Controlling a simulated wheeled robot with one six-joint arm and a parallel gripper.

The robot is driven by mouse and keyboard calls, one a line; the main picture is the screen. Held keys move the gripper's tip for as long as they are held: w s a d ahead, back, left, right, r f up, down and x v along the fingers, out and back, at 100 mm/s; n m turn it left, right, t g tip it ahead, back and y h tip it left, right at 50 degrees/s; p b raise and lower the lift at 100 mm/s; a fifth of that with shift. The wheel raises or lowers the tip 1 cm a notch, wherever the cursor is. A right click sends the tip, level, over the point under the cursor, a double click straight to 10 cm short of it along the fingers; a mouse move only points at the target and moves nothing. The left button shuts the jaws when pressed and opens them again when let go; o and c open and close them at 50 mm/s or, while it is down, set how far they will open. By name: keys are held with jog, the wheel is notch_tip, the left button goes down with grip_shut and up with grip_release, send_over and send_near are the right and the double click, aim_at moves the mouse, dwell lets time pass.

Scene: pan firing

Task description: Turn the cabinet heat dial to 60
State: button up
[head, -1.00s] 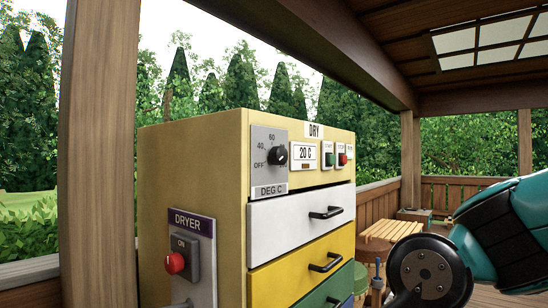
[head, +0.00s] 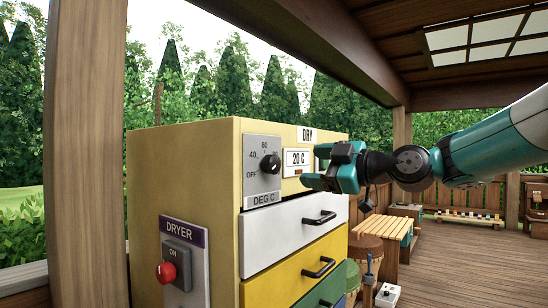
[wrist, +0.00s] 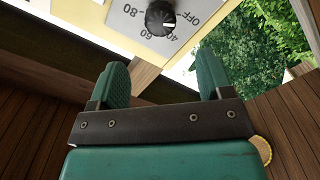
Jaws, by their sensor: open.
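The heat dial (head: 270,164) is a black knob on a grey plate marked OFF, 40, 60, 80, with DEG C below, on the yellow cabinet's (head: 185,170) front. The display (head: 298,158) reads 20 C. My gripper (head: 315,166) is open and empty, right of the dial and in front of the panel. In the wrist view my gripper's fingers (wrist: 160,80) are apart, and the dial lies beyond them, untouched.
White, yellow and green drawers with black handles (head: 318,217) sit below the dial. A dryer switch (head: 167,271) with a red button is on the cabinet's left side. A wooden post (head: 85,150) stands at left. Benches and a wooden table (head: 385,232) are behind at right.

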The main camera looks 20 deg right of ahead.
aim_at(277, 165)
jog(key=p+x, duration=0.4)
jog(key=x, duration=0.7)
jog(key=c, duration=0.9)
